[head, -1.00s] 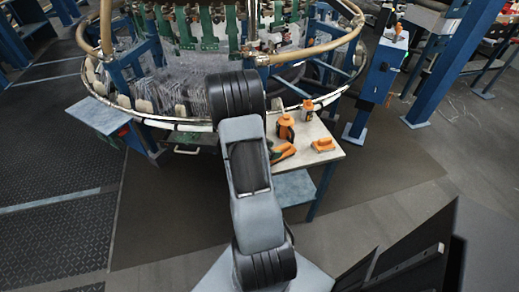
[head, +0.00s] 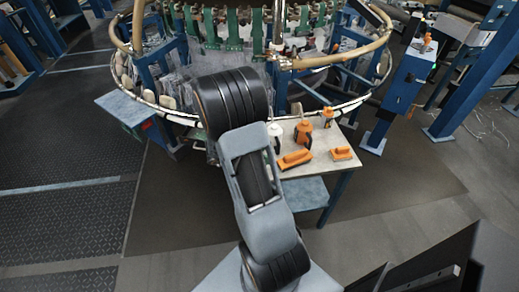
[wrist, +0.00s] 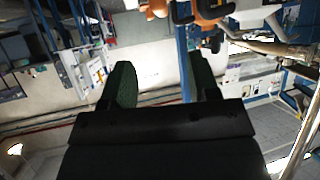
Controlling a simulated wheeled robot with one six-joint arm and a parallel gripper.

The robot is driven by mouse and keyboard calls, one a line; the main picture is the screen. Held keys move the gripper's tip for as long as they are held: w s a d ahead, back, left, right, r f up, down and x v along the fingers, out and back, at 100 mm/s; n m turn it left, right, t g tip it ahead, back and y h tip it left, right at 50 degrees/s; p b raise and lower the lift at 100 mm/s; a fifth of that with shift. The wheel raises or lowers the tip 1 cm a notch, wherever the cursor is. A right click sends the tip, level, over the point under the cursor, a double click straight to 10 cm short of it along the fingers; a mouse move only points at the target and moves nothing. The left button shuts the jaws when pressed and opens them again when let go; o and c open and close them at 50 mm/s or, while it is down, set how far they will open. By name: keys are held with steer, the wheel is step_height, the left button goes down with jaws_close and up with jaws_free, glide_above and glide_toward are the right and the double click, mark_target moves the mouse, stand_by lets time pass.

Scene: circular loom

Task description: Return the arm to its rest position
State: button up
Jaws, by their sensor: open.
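My arm rises in the middle of the head view, in front of the circular loom (head: 300,62). My gripper is not visible there. In the wrist view my gripper (wrist: 160,78) shows as two dark green fingers set wide apart. It is open, and nothing is between the fingers. Beyond them are a pale wall and machinery, seen at an unusual angle.
A small work table (head: 322,166) stands right of my arm. It bears an orange-topped bottle (head: 303,133), a white bottle (head: 275,136), another orange item (head: 327,116) and two orange tools (head: 295,159) (head: 342,153). A blue post (head: 392,100) stands farther right. Open floor (head: 70,220) lies left.

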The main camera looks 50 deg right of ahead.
steer(key=shift+f, duration=0.1)
steer(key=w+a+f+n+t+y, duration=0.2)
steer(key=w+a+n+t+y, duration=0.5)
steer(key=w+t, duration=0.4)
steer(key=w+a+r+n+y+p, duration=0.15)
steer(key=a+r+n+y, duration=0.3)
steer(key=a, duration=0.55)
steer(key=s+a+r+n+g+p, duration=0.1)
steer(key=s+a+r+n+p, duration=0.1)
steer(key=s+a+r+n, duration=0.2)
steer(key=s+a+r+n+g+p, duration=0.2)
steer(key=s+a+r+n, duration=0.3)
steer(key=s+r, duration=0.5)
step_height(320, 180, up, 3)
steer(key=shift+s+f+n, duration=0.1)
steer(key=shift+s+n, duration=0.2)
steer(key=shift+n, duration=0.65)
